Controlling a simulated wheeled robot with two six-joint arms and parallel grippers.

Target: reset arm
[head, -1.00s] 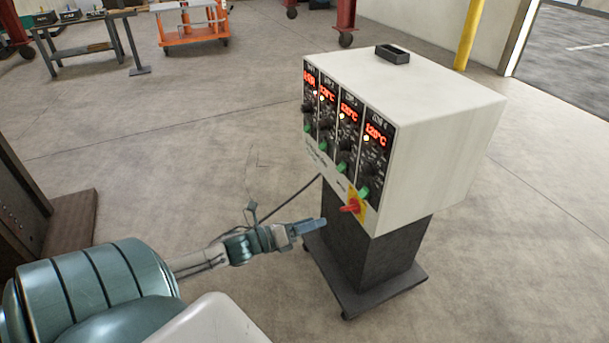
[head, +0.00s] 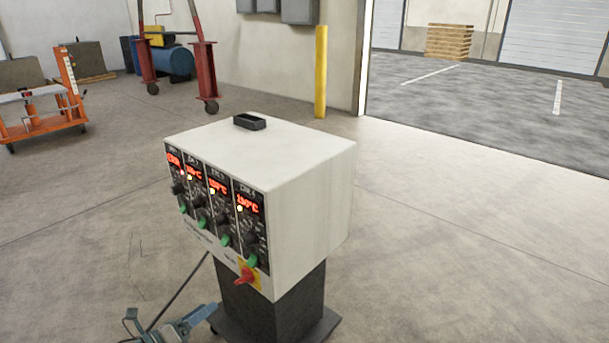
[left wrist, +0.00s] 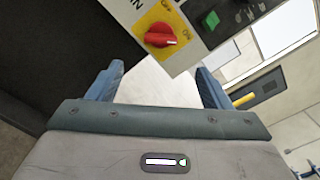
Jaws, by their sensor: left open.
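My left gripper (head: 196,317) shows at the bottom edge of the head view, below and left of the control box (head: 315,205). In the left wrist view its two blue fingers (left wrist: 160,85) stand wide apart with nothing between them. The red rotary switch (left wrist: 160,36) on its yellow plate is just beyond the fingers, apart from them; it also shows low on the box's front in the head view (head: 246,276). The switch handle points toward the ON mark. My right gripper is not in view.
The box stands on a dark wheeled pedestal (head: 272,303). Its front has several red displays, black knobs and green switches. A small black tray (head: 250,122) sits on top. A cable runs down on the left. A yellow post (head: 321,70) and orange cart (head: 40,112) stand behind. Floor to the right is clear.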

